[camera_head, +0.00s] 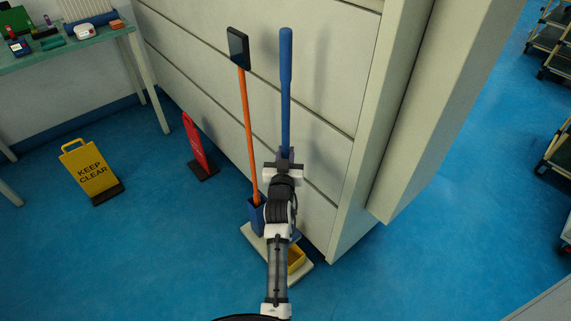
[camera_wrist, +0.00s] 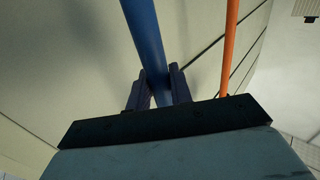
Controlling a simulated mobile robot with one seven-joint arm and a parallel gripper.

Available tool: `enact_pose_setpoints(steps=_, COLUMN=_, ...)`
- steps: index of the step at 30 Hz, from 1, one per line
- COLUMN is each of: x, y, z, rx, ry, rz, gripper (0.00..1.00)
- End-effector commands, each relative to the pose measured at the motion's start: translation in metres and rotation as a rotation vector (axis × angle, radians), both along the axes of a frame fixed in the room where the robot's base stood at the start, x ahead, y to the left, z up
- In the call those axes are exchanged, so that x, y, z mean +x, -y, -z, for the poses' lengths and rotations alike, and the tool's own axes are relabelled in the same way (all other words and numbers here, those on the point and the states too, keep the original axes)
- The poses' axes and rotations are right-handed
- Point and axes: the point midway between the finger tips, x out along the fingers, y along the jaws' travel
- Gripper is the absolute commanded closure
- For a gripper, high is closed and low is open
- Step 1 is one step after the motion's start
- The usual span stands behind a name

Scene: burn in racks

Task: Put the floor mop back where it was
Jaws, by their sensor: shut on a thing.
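The floor mop (camera_head: 286,85) shows as an upright blue pole in front of the pale panelled wall. Its lower end is hidden behind my arm. In the wrist view the blue pole (camera_wrist: 143,35) runs between the dark fingers. My gripper (camera_head: 286,158) is shut on the pole, well below its top; its fingers (camera_wrist: 157,88) press on both sides of it. A pale floor stand (camera_head: 304,271) with a blue holder (camera_head: 255,217) and a yellow holder (camera_head: 297,258) is below, partly hidden by my arm. I cannot tell whether the mop touches the stand.
An orange pole (camera_head: 247,130) with a black head (camera_head: 238,47) stands in the blue holder, close left of the mop. A red sign (camera_head: 197,145) and a yellow sign (camera_head: 88,172) stand left. The wall (camera_head: 335,60) is close behind. Open blue floor lies right.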

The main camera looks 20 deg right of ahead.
Motion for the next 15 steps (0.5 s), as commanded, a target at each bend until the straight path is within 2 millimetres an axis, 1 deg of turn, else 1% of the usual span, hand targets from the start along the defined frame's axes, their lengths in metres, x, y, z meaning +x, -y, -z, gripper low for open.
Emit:
enact_pose_setpoints(steps=7, x=0.0, y=0.0, z=0.035, rx=0.001, ry=0.0, rz=0.0, gripper=1.0)
enact_pose_setpoints(steps=10, x=0.0, y=0.0, z=0.041, rx=0.0, ry=0.002, rz=-0.001, gripper=1.0)
enact_pose_setpoints(steps=15, x=0.0, y=0.0, z=0.04, rx=0.0, ry=0.003, rz=-0.002, gripper=1.0)
